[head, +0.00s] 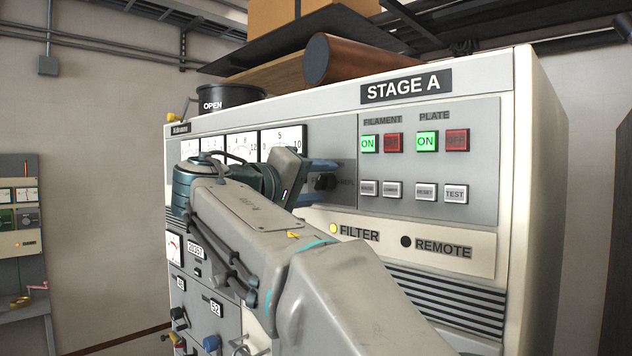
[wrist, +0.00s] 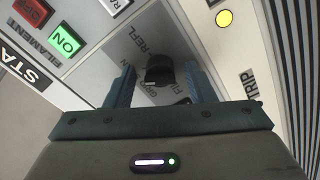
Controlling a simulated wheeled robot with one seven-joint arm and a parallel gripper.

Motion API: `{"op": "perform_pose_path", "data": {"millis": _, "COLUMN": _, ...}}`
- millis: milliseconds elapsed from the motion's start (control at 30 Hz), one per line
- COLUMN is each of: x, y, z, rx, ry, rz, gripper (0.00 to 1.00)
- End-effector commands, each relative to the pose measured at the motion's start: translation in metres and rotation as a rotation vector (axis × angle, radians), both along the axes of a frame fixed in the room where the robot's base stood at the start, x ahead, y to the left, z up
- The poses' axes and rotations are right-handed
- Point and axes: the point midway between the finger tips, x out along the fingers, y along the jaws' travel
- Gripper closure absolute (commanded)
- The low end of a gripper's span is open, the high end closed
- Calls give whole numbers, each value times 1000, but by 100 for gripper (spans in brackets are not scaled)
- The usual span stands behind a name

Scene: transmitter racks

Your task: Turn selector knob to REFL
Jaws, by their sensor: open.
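The selector knob (wrist: 159,70) is a black knob on the grey panel, seen in the wrist view between and just beyond my open fingers. It also shows in the head view (head: 325,182), partly behind my gripper. The REFL label (wrist: 127,32) is printed beside it; other labels around the knob are partly hidden. My gripper (wrist: 160,88) is open, with one blue finger on each side of the knob. In the head view my gripper (head: 322,174) faces the panel. The knob's exact pointer direction is unclear.
The STAGE A cabinet (head: 540,130) has lit green ON buttons (head: 426,142) right of the knob. Below are a yellow FILTER lamp (head: 333,228) and a dark REMOTE lamp (head: 405,241). Meters (head: 283,139) line the upper left. A brown cylinder (head: 370,62) lies on top.

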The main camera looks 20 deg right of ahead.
Motion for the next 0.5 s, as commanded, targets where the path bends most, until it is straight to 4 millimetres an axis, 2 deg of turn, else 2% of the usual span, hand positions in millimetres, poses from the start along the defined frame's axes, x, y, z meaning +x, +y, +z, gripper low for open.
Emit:
{"op": "perform_pose_path", "data": {"millis": 33, "x": 0, "y": 0, "z": 0, "rx": 0, "ry": 0, "rz": 0, "gripper": 51}}
{"op": "perform_pose_path", "data": {"millis": 67, "x": 0, "y": 0, "z": 0, "rx": 0, "ry": 0, "rz": 0, "gripper": 56}}
{"op": "perform_pose_path", "data": {"millis": 200, "x": 0, "y": 0, "z": 0, "rx": 0, "ry": 0, "rz": 0, "gripper": 95}}
{"op": "perform_pose_path", "data": {"millis": 500, "x": 0, "y": 1, "z": -2, "rx": 7, "ry": -18, "rz": 0, "gripper": 94}}
